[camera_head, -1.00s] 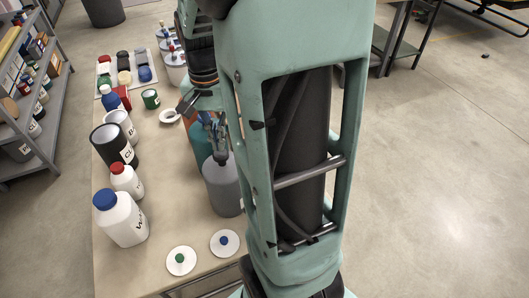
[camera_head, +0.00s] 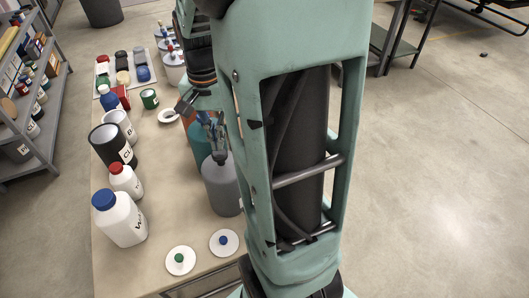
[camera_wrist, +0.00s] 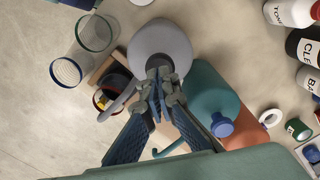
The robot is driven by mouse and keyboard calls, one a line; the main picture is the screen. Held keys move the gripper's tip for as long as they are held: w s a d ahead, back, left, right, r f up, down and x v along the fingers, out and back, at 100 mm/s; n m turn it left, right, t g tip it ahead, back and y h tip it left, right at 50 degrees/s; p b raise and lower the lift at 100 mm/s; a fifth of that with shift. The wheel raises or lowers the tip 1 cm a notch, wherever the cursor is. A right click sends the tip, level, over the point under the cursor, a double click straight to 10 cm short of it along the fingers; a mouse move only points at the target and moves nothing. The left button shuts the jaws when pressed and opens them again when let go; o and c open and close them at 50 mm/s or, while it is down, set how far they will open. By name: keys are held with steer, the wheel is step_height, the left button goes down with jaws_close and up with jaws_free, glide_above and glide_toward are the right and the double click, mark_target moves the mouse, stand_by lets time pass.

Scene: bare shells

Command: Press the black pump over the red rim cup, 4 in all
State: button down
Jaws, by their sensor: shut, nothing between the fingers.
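The grey bottle (camera_head: 221,190) stands on the table in the head view; its round shoulder (camera_wrist: 148,38) shows in the wrist view. My gripper (camera_wrist: 160,78) is shut and empty, with its fingertips over the dark pump top at the middle of this bottle. The fingers hide most of the pump, and I cannot tell whether they touch it. A grey spout (camera_wrist: 122,101) points down-left in the wrist view. Beside it is a cup with a red rim (camera_wrist: 113,79), partly covered by the spout and my finger. My arm hides the cups in the head view.
Clear cups with a green rim (camera_wrist: 95,33) and a blue rim (camera_wrist: 66,71) stand nearby. A teal bottle (camera_wrist: 208,92) with a blue pump and an orange bottle (camera_wrist: 250,136) stand close beside the grey one. White bottles (camera_head: 122,222) line the table's left side.

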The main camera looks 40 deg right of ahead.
mark_target(219, 153)
steer(key=shift+f, duration=0.2)
steer(key=shift+f+b, duration=1.3)
steer(key=shift+f, duration=0.35)
steer(key=shift+r+p, duration=1.55)
steer(key=shift+r, duration=0.3)
steer(key=shift+f, duration=0.2)
